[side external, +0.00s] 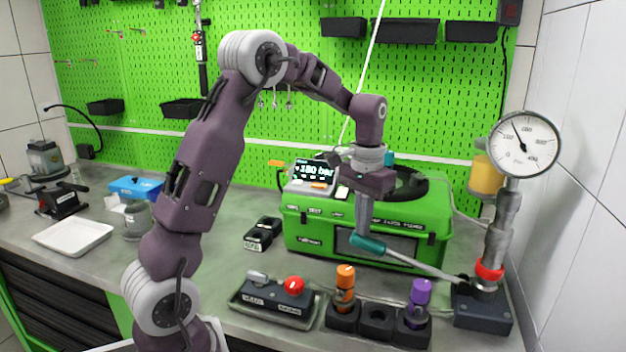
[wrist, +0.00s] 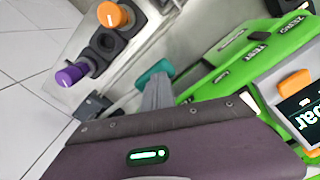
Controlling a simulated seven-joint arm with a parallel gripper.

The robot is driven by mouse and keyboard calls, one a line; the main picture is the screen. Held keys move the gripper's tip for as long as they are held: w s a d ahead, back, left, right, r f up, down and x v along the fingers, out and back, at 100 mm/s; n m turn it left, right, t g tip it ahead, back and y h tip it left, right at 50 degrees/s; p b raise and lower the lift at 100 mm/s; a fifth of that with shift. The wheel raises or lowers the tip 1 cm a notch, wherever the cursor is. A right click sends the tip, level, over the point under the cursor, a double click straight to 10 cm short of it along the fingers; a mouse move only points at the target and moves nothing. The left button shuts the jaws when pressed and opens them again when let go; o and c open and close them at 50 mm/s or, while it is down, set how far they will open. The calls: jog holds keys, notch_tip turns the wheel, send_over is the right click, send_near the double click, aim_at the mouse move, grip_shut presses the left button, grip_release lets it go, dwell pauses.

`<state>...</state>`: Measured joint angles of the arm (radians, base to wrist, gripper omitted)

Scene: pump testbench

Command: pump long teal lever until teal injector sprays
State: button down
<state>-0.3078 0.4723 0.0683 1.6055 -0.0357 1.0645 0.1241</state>
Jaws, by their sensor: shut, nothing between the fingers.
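The long lever's teal grip (side external: 368,245) is at the end of a grey rod that slopes down right to the dark pump base (side external: 483,310). My gripper (side external: 362,232) points down, shut, with its fingertips at the top of the teal grip; I cannot tell whether they touch. In the wrist view the teal grip (wrist: 155,73) shows just beyond my grey fingers (wrist: 158,92). No teal injector can be made out, and no spray is visible. The round gauge (side external: 524,144) above the pump column has its needle up and left. The display (side external: 314,171) appears to read 180 bar.
A green case (side external: 300,240) stands behind the lever. In front are a holder with an orange injector (side external: 345,282), a purple injector (side external: 420,292) and an empty middle slot (side external: 377,318). A control box with a red knob (side external: 293,285) is left of them. An amber container (side external: 487,175) is beside the column.

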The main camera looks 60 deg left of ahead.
dwell(0.4)
notch_tip(320, 180, up, 6)
dwell(0.4)
jog(key=s+d+r+m+t, duration=0.1)
jog(key=s+d+r+t, duration=0.1)
jog(key=s+d+r, duration=0.4)
jog(key=s+d+f+m+t, duration=0.1)
jog(key=s+d, duration=0.3)
jog(key=s, duration=0.5)
jog(key=s+d+f+m+t, duration=0.1)
jog(key=s+d, duration=0.3)
jog(key=s, duration=0.6)
jog(key=shift+d+f+t, duration=0.2)
jog(key=shift+f+t, duration=0.6)
jog(key=shift+f, duration=0.1)
